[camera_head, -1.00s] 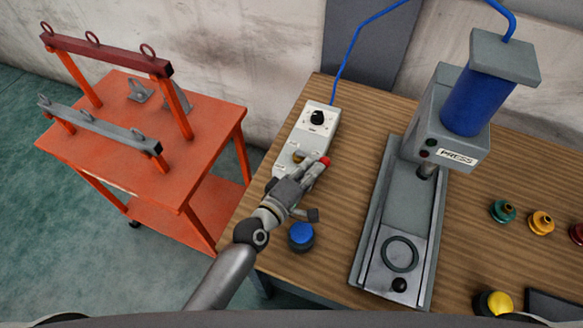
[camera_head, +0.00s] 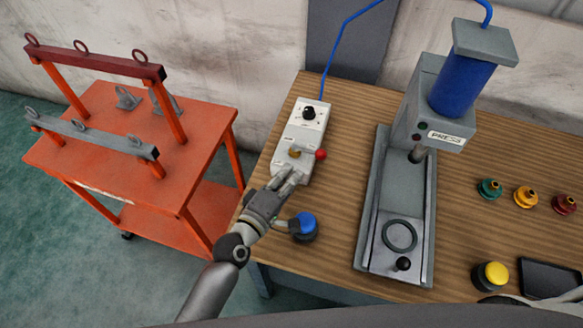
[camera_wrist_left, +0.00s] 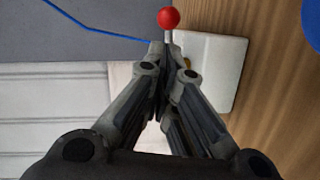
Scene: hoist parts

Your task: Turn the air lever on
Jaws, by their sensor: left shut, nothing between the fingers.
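The air lever is a red ball (camera_head: 321,154) on a short arm beside a brass valve (camera_head: 294,153) on the pale control box (camera_head: 301,135). The ball sticks out past the box's right edge. My left gripper (camera_head: 293,173) is shut and empty over the near end of the box, just in front of the valve. In the left wrist view the red ball (camera_wrist_left: 168,18) shows just beyond the closed fingertips (camera_wrist_left: 163,48); they look close, but I cannot tell whether they touch. The fingers partly hide the valve there.
A blue button (camera_head: 304,225) stands close beside my left gripper. The press (camera_head: 435,115) and its slide rail stand to the right. Colored parts (camera_head: 525,197) and a yellow button (camera_head: 491,275) are farther right. An orange cart (camera_head: 140,150) is left. A grey shape, perhaps my right arm, shows lower right.

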